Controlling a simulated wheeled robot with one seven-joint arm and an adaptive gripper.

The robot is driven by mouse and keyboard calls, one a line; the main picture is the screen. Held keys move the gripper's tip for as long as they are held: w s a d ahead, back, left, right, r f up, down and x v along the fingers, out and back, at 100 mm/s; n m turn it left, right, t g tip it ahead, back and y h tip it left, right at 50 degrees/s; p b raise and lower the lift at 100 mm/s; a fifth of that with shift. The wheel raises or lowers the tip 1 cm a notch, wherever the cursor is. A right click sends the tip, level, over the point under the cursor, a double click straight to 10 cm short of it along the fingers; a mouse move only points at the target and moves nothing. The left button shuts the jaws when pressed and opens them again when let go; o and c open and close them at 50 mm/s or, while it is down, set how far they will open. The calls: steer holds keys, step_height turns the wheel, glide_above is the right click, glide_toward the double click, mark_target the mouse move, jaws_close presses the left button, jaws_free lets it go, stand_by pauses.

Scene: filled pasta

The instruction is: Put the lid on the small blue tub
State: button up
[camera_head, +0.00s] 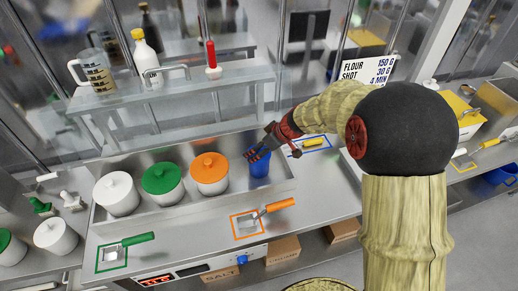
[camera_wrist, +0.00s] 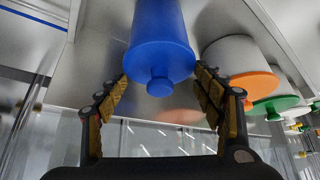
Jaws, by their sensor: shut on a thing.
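The small blue tub (camera_head: 260,168) stands in the right end of the long metal tray, and its blue body shows in the wrist view (camera_wrist: 158,22). My gripper (camera_head: 258,152) is at the top of the tub, reaching in from the right. In the wrist view, the blue lid (camera_wrist: 160,58) with its round knob lies across the mouth of the tub. The fingers of my gripper (camera_wrist: 163,75) stand on either side of the lid, shut on it. The lid looks in line with the tub; whether it touches all round the rim I cannot tell.
The metal tray (camera_head: 133,222) also holds tubs with an orange lid (camera_head: 209,168), a green lid (camera_head: 162,173) and a white lid (camera_head: 115,187). An orange-handled scoop (camera_head: 275,207) lies in front. A shelf with bottles stands behind.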

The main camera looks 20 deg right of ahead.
steer(key=o, duration=1.1)
steer(key=o, duration=0.4)
steer(key=shift+r+p, duration=1.25)
steer(key=shift+r, duration=2.25)
steer(key=shift+c, duration=0.5)
jaws_close()
steer(key=shift+f+b, duration=1.6)
steer(key=shift+b, duration=0.25)
steer(key=shift+r, duration=0.1)
